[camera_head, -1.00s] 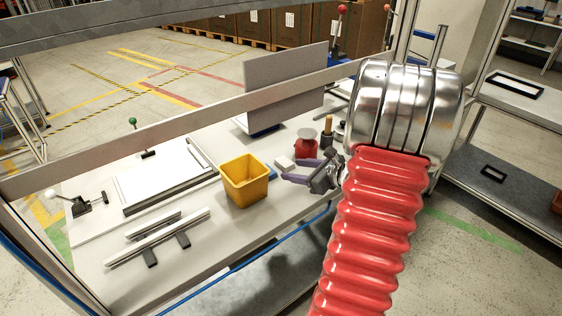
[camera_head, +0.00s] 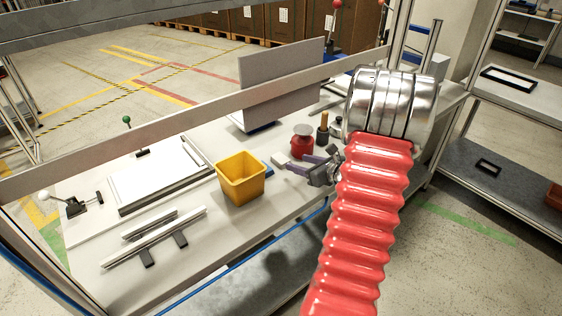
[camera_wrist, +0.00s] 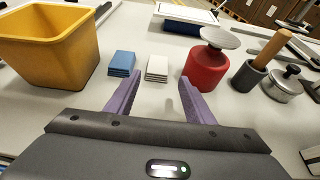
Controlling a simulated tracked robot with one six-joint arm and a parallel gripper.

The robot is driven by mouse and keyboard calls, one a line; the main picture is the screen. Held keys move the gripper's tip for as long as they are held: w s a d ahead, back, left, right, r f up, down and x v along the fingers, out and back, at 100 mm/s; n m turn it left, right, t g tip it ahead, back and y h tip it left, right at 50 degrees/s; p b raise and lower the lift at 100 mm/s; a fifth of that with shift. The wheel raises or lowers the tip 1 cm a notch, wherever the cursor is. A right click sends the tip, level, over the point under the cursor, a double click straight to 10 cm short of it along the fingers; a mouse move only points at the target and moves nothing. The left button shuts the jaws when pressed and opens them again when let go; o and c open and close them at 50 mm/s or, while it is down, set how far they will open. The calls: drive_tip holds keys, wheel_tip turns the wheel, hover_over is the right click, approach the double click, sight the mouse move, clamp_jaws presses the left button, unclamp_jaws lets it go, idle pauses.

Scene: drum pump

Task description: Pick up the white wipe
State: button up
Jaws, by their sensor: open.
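The white wipe (camera_wrist: 157,68) is a small folded stack lying flat on the bench in the wrist view. It sits just beyond my fingertips, roughly centred between them. My gripper (camera_wrist: 160,86) is open and empty, its two purple fingers pointing toward the wipe. A similar blue stack (camera_wrist: 122,63) lies close to the left of the white one. In the head view my gripper (camera_head: 301,165) is low over the bench near its front edge.
A yellow bin (camera_wrist: 52,48) stands at the left. A red can with a metal dish (camera_wrist: 206,68) stands close right of the white wipe. Beyond it are a grey cup with a wooden handle (camera_wrist: 251,76) and a metal jar (camera_wrist: 284,84).

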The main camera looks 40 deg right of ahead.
sight(282, 159)
drive_tip(key=shift+x, duration=2.05)
drive_tip(key=shift+a+x, duration=0.15)
drive_tip(key=shift+x, duration=1.2)
drive_tip(key=shift+a+x, duration=0.1)
drive_tip(key=shift+x, duration=1.2)
drive_tip(key=c, duration=0.8)
